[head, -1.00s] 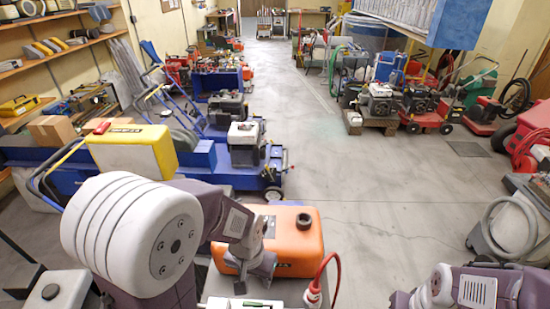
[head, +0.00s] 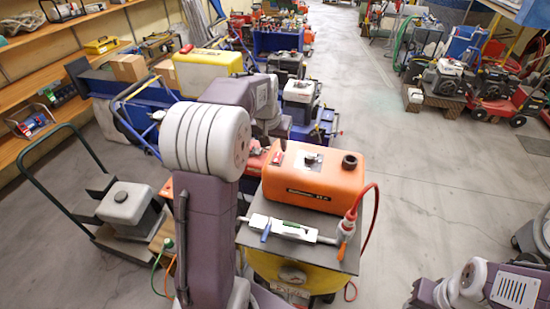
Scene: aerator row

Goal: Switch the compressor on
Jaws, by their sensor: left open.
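An orange box-shaped unit (head: 315,188) with a black cap and a small knob on a grey plate on its top sits on a dark board (head: 300,253) over a yellow rounded body (head: 270,268). I take this stack for the compressor, but cannot be sure.
A green-handled cart (head: 88,222) stands left.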

